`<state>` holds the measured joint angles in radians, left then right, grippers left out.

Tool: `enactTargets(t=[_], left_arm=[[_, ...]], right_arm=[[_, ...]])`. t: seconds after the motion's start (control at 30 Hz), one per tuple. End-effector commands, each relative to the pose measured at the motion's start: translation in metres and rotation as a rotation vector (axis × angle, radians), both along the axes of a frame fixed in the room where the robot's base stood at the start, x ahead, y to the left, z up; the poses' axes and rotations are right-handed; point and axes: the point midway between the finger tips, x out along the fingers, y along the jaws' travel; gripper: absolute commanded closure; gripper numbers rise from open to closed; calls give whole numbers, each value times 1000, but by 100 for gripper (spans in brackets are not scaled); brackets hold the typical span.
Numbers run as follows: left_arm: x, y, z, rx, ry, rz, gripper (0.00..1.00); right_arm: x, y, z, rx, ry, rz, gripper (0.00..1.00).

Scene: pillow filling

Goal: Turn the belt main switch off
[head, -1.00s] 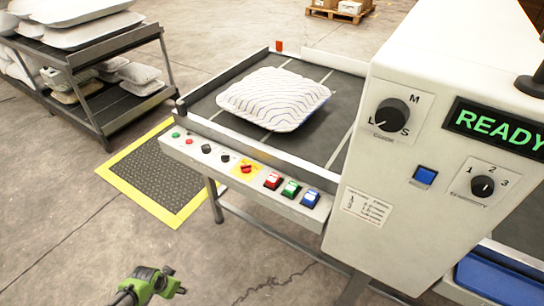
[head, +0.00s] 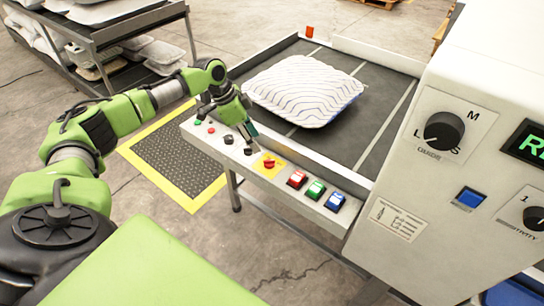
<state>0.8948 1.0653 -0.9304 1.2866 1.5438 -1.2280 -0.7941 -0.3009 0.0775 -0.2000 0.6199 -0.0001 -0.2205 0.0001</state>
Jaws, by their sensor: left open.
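The belt's control strip (head: 222,159) runs along the front edge of the conveyor. On it a red rotary switch (head: 268,163) sits on a yellow plate, which looks like the belt main switch. I cannot make out its exact setting. My left gripper (head: 252,137) is open and points down over the strip, just left of the red switch and apparently apart from it. It holds nothing that I can see. It partly covers the area by the black knobs (head: 229,139). My right gripper is not in view.
A striped pillow (head: 303,92) lies on the dark belt behind the strip. Red, green and blue buttons (head: 316,189) are right of the switch. A white machine housing (head: 440,190) stands at right. A shelf with pillows (head: 90,40) and a yellow-edged mat (head: 150,160) are at left.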

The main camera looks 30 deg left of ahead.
Motion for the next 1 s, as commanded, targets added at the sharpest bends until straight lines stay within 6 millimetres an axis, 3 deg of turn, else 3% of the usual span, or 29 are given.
enactTargets(t=[0.3,0.5,0.93,1.0], left_arm=[[17,-21,-64,-2,3,3,59],[25,-29,-90,-2,1,2,59],[27,-31,-99,0,-1,4,59],[27,-31,-99,0,-1,4,75]], right_arm=[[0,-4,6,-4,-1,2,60],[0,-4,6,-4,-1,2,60],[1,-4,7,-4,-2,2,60],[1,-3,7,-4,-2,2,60]])
